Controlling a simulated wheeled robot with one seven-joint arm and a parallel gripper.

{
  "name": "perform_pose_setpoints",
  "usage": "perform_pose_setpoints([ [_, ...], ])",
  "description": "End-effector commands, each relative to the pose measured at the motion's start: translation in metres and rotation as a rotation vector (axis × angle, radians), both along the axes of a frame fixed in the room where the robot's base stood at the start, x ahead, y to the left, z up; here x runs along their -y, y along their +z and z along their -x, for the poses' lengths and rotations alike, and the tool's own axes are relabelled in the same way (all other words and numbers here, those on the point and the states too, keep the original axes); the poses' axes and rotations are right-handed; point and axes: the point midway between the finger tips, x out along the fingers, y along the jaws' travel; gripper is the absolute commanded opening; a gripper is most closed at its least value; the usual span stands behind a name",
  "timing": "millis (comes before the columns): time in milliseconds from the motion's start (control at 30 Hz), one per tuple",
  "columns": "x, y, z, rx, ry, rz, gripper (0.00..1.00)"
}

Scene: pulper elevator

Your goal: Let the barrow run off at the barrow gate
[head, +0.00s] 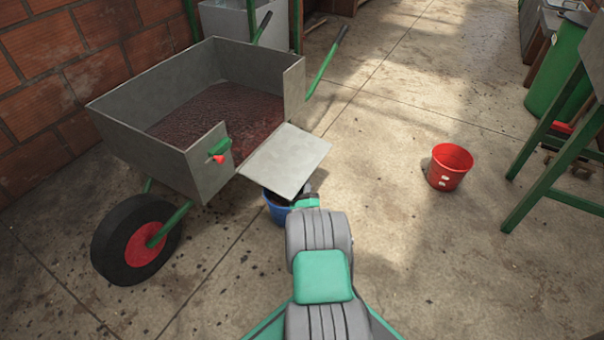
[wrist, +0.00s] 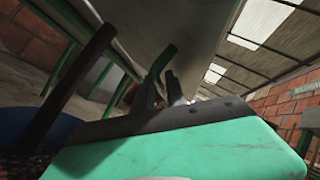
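The barrow (head: 160,155) is a grey metal box on a black wheel, holding a dark red-brown mass (head: 225,115). Its gate (head: 285,162) is a grey plate standing out from the gap in the right-hand side. A green latch with a red tip (head: 218,152) sits on the wall beside the gap. My gripper (wrist: 160,85) is close under the gate's outer edge. In the wrist view its dark fingers are near together, with a green bar (wrist: 161,60) at their tips. I cannot tell whether they clamp it. The head view hides the fingertips.
A blue bucket (head: 277,213) stands below the gate, partly hidden by my arm. A red bucket (head: 450,168) stands on the open floor to the right. A green-legged stand (head: 545,180) is at the far right. A brick wall (head: 50,70) runs behind the barrow.

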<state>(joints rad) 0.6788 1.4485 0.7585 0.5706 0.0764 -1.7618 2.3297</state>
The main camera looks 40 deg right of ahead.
Motion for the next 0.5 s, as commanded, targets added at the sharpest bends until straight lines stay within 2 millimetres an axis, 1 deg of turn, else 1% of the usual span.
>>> perform_pose_setpoints([
  [133,0.002,0.002,0.0,0.004,-0.002,0.003,0.2],
  [233,-0.002,-0.002,0.005,0.002,-0.002,0.001,0.2],
  [500,-0.032,-0.032,0.041,-0.003,0.0,-0.002,0.2],
])
